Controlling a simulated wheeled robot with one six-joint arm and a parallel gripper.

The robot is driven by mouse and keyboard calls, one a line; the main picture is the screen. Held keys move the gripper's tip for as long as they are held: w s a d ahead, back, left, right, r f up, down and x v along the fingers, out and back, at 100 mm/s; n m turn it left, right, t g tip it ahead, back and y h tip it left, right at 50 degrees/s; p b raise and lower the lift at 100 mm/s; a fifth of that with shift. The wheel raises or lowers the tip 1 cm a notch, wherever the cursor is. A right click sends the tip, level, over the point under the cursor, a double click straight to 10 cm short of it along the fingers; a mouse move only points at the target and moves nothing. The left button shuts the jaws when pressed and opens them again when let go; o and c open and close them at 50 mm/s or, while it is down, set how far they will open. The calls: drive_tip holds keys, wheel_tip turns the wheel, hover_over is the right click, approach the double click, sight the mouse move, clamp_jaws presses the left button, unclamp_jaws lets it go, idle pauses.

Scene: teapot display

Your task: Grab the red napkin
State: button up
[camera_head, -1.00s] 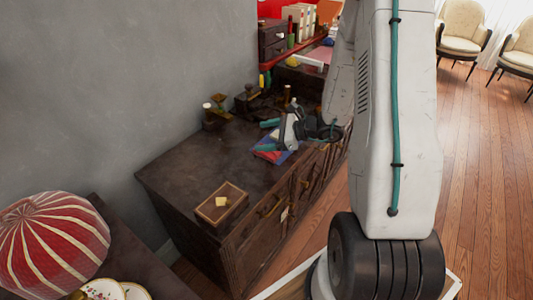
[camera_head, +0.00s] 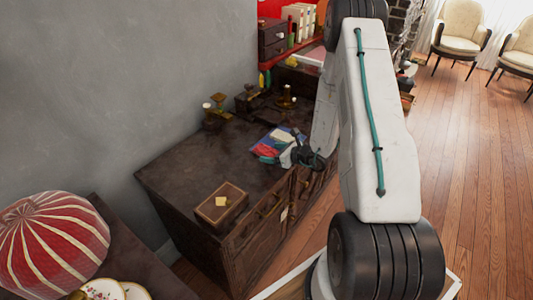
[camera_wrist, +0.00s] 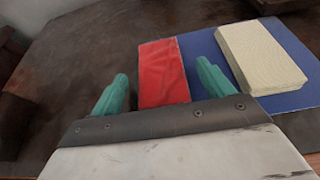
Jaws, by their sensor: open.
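The red napkin (camera_wrist: 164,72) lies flat on the left part of a blue mat or sheet (camera_wrist: 207,50) on the dark cabinet top. In the head view the napkin (camera_head: 267,150) shows small, next to my gripper (camera_head: 274,155). In the wrist view my gripper (camera_wrist: 161,72) is open and empty, its two teal fingers pointing toward the napkin. The napkin shows between the fingers, nearer the right one. Its near edge is at the gripper's dark palm bar. Whether the fingers touch the cabinet top cannot be told.
A cream napkin stack or block (camera_wrist: 260,57) lies right of the red napkin, close to the right finger. A small wooden box (camera_head: 221,205) stands at the cabinet's near end. Brass items (camera_head: 287,98) stand at the back. The cabinet top left of the napkin is clear.

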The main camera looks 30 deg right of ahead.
drive_tip(key=shift+w+a+f, duration=0.1)
drive_tip(key=shift+w, duration=0.1)
drive_tip(key=c, duration=1.1)
drive_tip(key=shift+o, duration=0.2)
